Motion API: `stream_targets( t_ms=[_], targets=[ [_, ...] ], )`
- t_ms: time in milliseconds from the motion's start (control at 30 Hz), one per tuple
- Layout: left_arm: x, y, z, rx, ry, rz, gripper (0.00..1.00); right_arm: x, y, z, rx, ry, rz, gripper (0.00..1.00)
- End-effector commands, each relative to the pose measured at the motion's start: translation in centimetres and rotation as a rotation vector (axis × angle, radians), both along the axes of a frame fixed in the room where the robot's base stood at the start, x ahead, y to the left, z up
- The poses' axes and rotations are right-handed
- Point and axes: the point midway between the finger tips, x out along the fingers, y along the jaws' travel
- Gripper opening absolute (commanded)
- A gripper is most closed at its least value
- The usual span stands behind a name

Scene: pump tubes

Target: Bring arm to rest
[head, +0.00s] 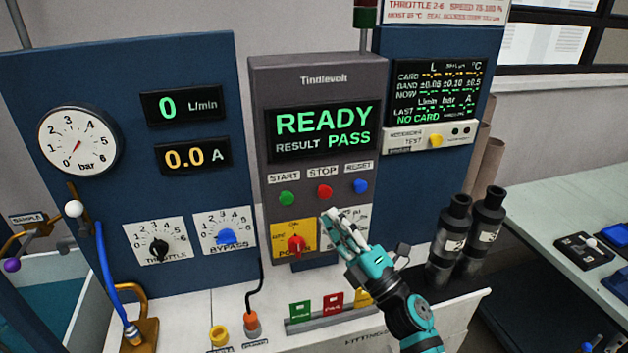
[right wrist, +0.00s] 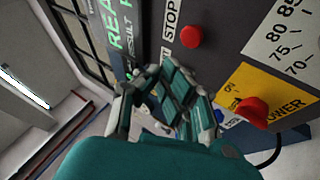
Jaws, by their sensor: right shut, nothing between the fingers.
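My right gripper (head: 335,222) is teal and grey. In the head view it is raised in front of the grey control panel (head: 255,110), just below the red stop button (head: 324,191) and right of the red power knob (head: 295,243). It is shut and empty. In the right wrist view the gripper's fingers (right wrist: 172,100) are seen close up, with the stop button (right wrist: 190,36) and the power knob (right wrist: 253,111) beyond them. I cannot tell whether the fingertips touch the panel. The screen (head: 322,130) reads READY, RESULT PASS. My left gripper is not in view.
Two black cylinders (head: 450,240) stand right of my arm. Green, red and yellow cards (head: 333,302) sit in a holder at the bench front. A blue hose (head: 105,270) and a grey-orange plug (head: 252,325) are at the left. Another bench (head: 545,195) is at the right.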

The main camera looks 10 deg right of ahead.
Motion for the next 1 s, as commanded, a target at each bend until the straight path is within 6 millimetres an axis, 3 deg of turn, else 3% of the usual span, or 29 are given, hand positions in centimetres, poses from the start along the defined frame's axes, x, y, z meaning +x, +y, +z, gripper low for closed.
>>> stream_targets(
  t_ms=[133,233,333,467,600,700,1000],
  targets=[
    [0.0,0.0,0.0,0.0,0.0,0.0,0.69,-0.3,-2.3,-1.0,0.14,0.101,-0.086,0.0],
    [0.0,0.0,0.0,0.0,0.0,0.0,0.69,-1.1,-5.3,-3.2,0.329,0.253,-0.196,0.0],
    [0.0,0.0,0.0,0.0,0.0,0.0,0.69,-2.8,-8.0,-7.0,0.541,0.454,-0.316,0.0],
    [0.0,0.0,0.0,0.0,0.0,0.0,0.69,-6.8,-9.7,-13.2,0.782,0.75,-0.464,0.0],
    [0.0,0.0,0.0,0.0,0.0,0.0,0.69,-12.7,-9.2,-19.1,0.969,1.069,-0.6,0.0],
    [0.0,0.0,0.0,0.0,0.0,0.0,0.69,-16.5,-8.2,-21.7,1.042,1.248,-0.671,0.0],
    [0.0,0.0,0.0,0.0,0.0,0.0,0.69,-26.0,-5.1,-25.2,1.126,1.635,-0.815,0.0]
  ],
)
